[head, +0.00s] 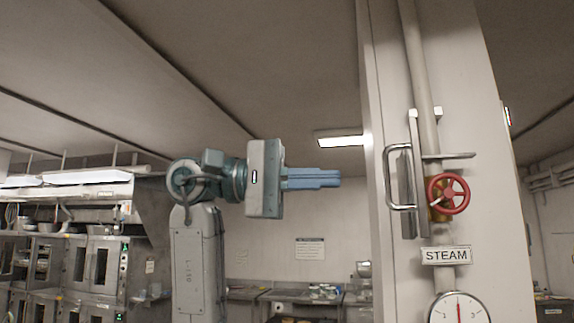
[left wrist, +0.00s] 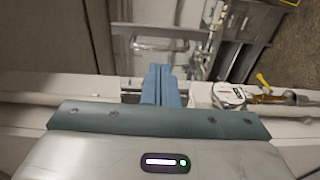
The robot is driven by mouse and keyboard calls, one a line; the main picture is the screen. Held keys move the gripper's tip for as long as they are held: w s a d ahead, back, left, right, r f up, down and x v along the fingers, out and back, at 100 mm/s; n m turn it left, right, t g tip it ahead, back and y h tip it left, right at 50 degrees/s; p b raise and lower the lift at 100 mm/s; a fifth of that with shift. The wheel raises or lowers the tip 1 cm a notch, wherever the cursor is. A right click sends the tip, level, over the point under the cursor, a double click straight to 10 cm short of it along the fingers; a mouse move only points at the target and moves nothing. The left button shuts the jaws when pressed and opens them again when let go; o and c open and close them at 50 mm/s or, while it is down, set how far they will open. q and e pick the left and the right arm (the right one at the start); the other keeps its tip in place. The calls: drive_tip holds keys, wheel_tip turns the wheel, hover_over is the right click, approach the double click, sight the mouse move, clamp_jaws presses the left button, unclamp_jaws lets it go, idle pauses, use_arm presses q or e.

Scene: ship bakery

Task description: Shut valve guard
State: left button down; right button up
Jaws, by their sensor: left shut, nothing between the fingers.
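The valve guard (head: 407,192) is a narrow grey metal panel with a bar handle (head: 389,178) on its left. It shows nearly edge-on beside the red valve wheel (head: 449,194), which is uncovered and in plain view on the pillar's steam pipe. My left gripper (head: 334,179) is shut and empty. It points right, with its blue fingertips left of the handle in the picture and a visible gap between. In the left wrist view its fingers (left wrist: 160,84) show closed together; I cannot clearly make out the guard there. My right gripper is not in view.
The pillar (head: 384,75) carries a vertical pipe (head: 420,65), a STEAM sign (head: 447,255) and a dial gauge (head: 458,309). Ovens (head: 98,262) stand at the left and a counter (head: 250,292) runs behind. Open air surrounds my left gripper.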

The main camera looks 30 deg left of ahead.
use_arm(q)
drive_tip(key=p+x, duration=0.2)
drive_tip(key=x, duration=0.3)
drive_tip(key=shift+w+d+p, duration=0.15)
drive_tip(key=shift+d+p, duration=0.25)
